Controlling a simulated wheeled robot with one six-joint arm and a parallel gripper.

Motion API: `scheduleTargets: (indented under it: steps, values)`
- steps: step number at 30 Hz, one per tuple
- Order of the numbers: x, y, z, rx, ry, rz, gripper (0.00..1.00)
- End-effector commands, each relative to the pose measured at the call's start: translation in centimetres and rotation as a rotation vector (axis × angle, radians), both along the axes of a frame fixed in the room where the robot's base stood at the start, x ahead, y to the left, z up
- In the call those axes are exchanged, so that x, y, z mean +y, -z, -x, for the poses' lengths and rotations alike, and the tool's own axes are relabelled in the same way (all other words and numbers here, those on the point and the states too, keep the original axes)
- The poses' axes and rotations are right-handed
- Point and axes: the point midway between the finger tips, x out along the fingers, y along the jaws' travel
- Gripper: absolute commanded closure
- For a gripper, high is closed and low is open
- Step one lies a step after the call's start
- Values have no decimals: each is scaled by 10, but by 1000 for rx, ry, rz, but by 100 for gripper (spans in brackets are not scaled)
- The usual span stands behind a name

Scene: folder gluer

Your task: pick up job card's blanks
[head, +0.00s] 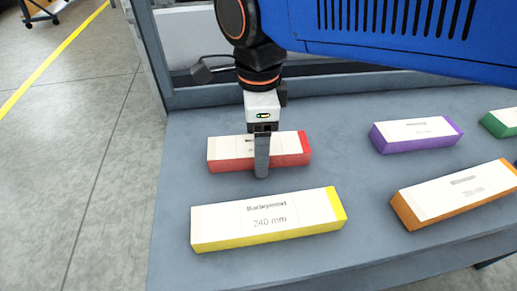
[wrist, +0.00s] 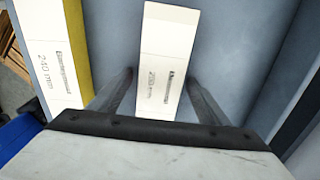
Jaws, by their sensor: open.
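A red stack of blanks (head: 290,151) with a white label on top lies on the grey table, its label partly hidden by my gripper in the head view. My gripper (head: 262,173) is open and points down at it. In the wrist view its fingers stand on either side of the white-labelled stack (wrist: 167,45), apart from its edges as far as I can tell. A yellow stack (head: 268,221), whose label reads 240 mm, lies in front of it, nearer the camera. A purple stack (head: 416,134), an orange stack (head: 455,194) and a green stack (head: 500,122) lie to the right. No job card is in view.
The grey table (head: 175,210) has bare surface between the stacks. A raised grey frame (head: 190,95) runs along its back. Open floor with a yellow line (head: 50,61) lies to the left, with a cart (head: 43,10) far off.

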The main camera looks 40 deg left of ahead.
Motion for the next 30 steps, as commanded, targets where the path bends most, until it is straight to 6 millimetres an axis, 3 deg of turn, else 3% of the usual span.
scheduleTargets:
  steps: [7, 14, 23, 30]
  values:
    - [0, 1, 0, 0, 0, 0, 32]
    - [0, 1, 0, 0, 0, 0, 87]
    - [0, -3, 0, -1, 0, -2, 87]
    - [1, -38, 0, -2, 0, -4, 87]
